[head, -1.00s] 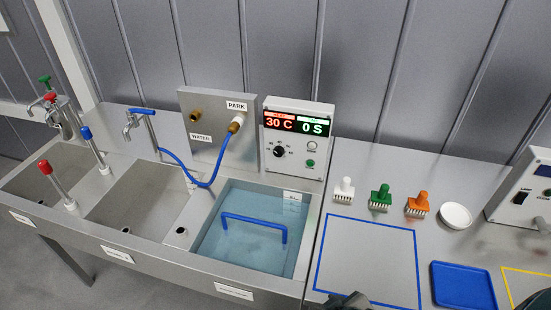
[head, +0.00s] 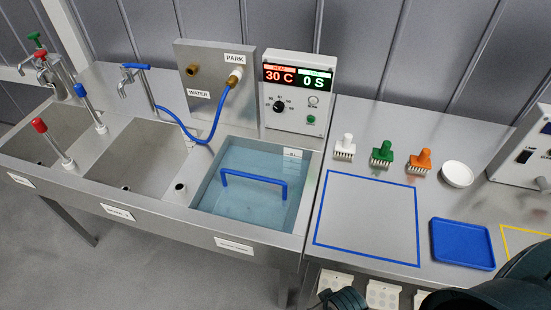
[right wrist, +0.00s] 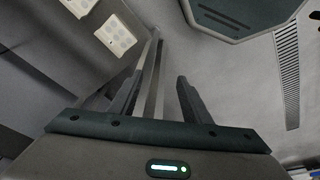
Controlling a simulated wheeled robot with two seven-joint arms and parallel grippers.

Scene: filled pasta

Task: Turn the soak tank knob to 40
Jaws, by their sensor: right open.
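The soak tank (head: 208,200) is the water-filled basin at the right end of the sink row, with a blue bar handle across it. Its control box (head: 297,85) stands behind it. The red display reads 30 C and the green one reads 0 S. The black knob (head: 280,106) sits on the box's left side, with small marks around it. My right gripper (right wrist: 158,88) is open and empty in the right wrist view, low near the bench supports and floor, well away from the knob. In the head view only dark parts of my arm show at the lower right. My left gripper is out of view.
White, green and orange brushes (head: 382,152) stand right of the box, beside a white bowl (head: 457,173). A blue tray (head: 461,243) lies nearer the front. The blue-outlined area (head: 368,220) is empty. A blue hose (head: 212,125) hangs left of the control box.

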